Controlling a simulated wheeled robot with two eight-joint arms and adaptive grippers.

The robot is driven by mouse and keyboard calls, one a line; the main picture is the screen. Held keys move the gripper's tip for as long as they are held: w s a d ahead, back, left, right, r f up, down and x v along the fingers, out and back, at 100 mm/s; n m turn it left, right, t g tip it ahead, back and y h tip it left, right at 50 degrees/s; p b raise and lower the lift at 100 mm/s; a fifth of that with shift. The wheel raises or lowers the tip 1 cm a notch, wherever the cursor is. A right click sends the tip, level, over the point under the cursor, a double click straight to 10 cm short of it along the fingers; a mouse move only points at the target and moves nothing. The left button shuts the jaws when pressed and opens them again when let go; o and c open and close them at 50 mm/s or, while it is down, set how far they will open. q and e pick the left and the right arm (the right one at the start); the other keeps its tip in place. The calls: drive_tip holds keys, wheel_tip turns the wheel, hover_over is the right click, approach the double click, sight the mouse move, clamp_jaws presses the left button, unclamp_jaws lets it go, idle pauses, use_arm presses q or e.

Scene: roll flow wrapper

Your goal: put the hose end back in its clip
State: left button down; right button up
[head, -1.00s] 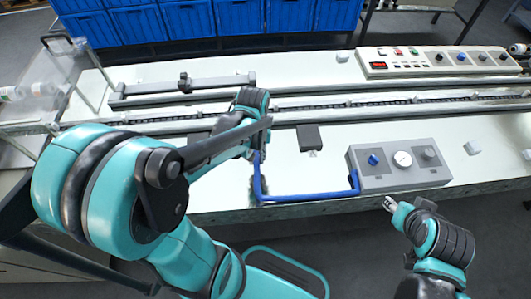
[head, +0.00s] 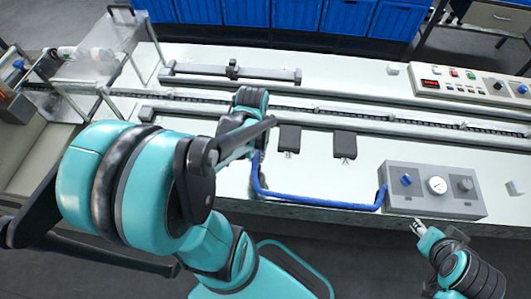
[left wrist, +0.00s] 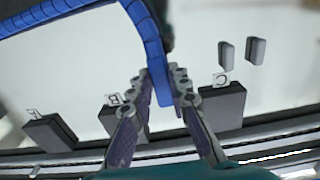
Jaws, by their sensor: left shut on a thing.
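The blue hose (head: 315,203) runs from the grey control box along the table's front edge and bends up to my left gripper (head: 257,155). In the left wrist view, my left gripper (left wrist: 165,82) is shut on the hose end (left wrist: 158,85). Dark blocks with lettered tags, perhaps the clips, stand on the table: one tagged C (left wrist: 215,104), one with a tag like B or D (left wrist: 118,120), and one at the left with an unclear letter (left wrist: 50,132). The hose end is apart from them. My right gripper (head: 418,226) is in front of the control box; its jaws are too small to judge.
The grey control box (head: 433,190) with knobs and a gauge is at the front right. A conveyor chain (head: 380,121) runs behind the dark blocks. A larger control panel (head: 475,88) is at the back right. The white tabletop around the blocks is mostly clear.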

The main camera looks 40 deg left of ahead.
use_arm(q)
drive_tip(key=shift+s+a, duration=1.4)
drive_tip(key=shift+a, duration=0.25)
drive_tip(key=shift+s+a, duration=1.4)
drive_tip(key=shift+a, duration=0.2)
drive_tip(key=shift+s+a, duration=1.4)
drive_tip(key=shift+a, duration=0.25)
drive_tip(key=shift+f, duration=0.1)
drive_tip(key=shift+f+b, duration=1.8)
drive_tip(key=shift+f, duration=0.25)
drive_tip(key=shift+f+b, duration=0.3)
drive_tip(key=shift+f, duration=0.05)
drive_tip(key=c, duration=1.4)
unclamp_jaws()
drive_tip(key=shift+o, duration=0.2)
drive_tip(key=shift+r, duration=0.1)
wheel_tip(320, 180, up, 12)
